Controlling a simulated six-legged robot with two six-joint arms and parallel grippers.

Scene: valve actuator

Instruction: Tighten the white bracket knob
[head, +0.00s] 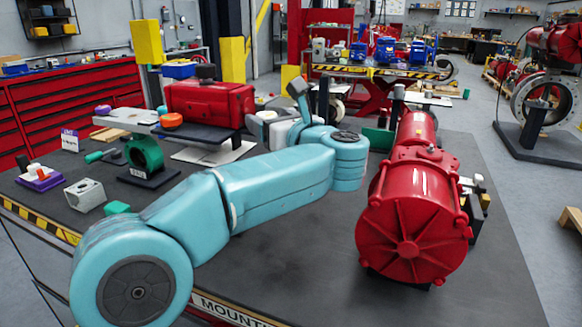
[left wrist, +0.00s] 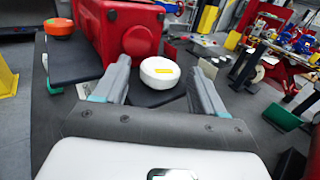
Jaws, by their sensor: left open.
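The white bracket knob (left wrist: 160,72) is round, with a yellow mark on its side, and stands over a dark bracket plate (left wrist: 158,96) in the left wrist view. My left gripper (left wrist: 160,66) is open, with one grey finger on each side of the knob and visible gaps to both. Whether the fingers are level with the knob I cannot tell. In the head view my left gripper (head: 274,106) is beyond my teal forearm, right of the red actuator box (head: 212,103); I cannot make out the knob there. My right gripper is in neither view.
An orange knob (head: 170,120) sits left of the red box. A green ring stand (head: 145,155) and a grey block (head: 85,195) are on the table's left. A large red cylinder actuator (head: 412,225) stands right of my arm. The table's front middle is clear.

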